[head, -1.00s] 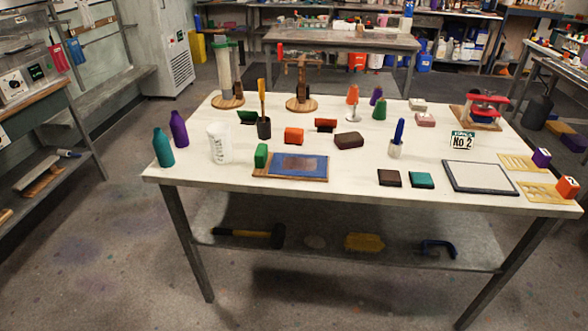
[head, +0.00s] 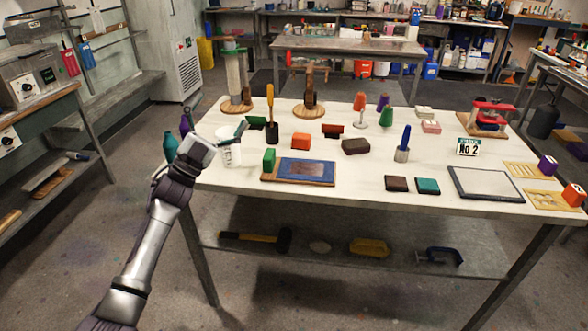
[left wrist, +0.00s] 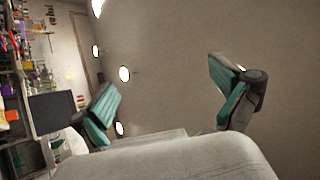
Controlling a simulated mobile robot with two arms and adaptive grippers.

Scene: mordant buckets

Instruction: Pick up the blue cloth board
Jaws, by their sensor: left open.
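The blue cloth board (head: 306,171) lies flat near the front edge of the white-topped table, left of centre. It has a blue face with a darker brownish middle and a wooden border. A green block (head: 269,160) stands at its left end. My left gripper (head: 216,124) is raised at the table's left end, left of and apart from the board. Its fingers with teal pads are spread wide and empty in the left wrist view (left wrist: 165,95). That view does not clearly show the board. My right gripper is not in view.
A white beaker (head: 230,152) and a teal bottle (head: 171,148) stand near my left gripper. An orange block (head: 301,140) and a dark brown block (head: 356,146) lie behind the board. Brown (head: 396,184) and teal (head: 428,186) pads lie to its right.

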